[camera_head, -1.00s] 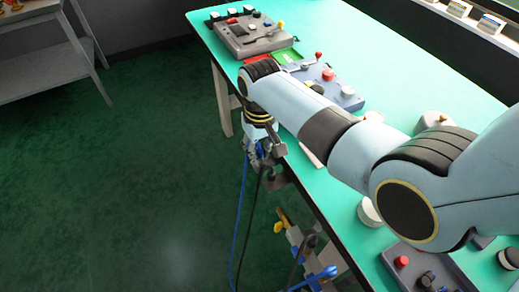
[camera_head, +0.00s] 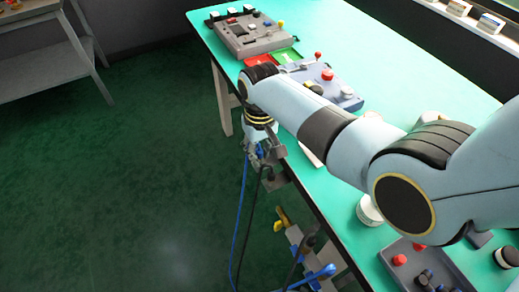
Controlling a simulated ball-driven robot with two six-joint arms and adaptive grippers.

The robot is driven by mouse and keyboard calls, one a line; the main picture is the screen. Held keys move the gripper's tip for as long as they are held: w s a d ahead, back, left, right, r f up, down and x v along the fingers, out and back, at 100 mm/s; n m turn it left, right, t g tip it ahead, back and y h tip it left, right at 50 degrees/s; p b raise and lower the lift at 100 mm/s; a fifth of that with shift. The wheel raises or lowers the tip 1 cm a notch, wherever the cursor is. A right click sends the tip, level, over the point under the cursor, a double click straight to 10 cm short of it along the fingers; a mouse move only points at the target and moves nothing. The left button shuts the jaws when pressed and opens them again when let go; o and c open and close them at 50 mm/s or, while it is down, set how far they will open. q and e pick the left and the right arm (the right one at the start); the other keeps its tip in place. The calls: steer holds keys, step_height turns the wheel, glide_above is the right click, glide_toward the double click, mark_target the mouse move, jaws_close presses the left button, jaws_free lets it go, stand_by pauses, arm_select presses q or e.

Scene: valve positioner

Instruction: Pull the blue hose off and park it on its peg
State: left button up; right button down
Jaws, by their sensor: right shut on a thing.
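My right gripper (camera_head: 262,157) hangs beside the left edge of the green table. It is small and partly hidden by its own wrist, and it looks shut on the blue hose's upper end. The blue hose (camera_head: 240,213) runs down from the gripper toward the floor. A black hose (camera_head: 252,213) hangs close beside it from near a grey bracket (camera_head: 276,180) at the table edge. I cannot tell the hose's peg apart, nor whether the blue end touches the bracket. My left gripper is not in view.
A grey-white fixture with a yellow handle (camera_head: 281,214) and a blue handle (camera_head: 323,272) stands low beside the table. Grey control boxes (camera_head: 249,37) and a red-knobbed panel (camera_head: 417,262) lie on the green tabletop (camera_head: 385,60).

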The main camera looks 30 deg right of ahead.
mark_target(260, 150)
steer(key=shift+f+b, duration=0.35)
steer(key=shift+f, duration=0.1)
stand_by(0.3)
steer(key=c, duration=1.1)
jaws_free()
step_height(260, 150, up, 12)
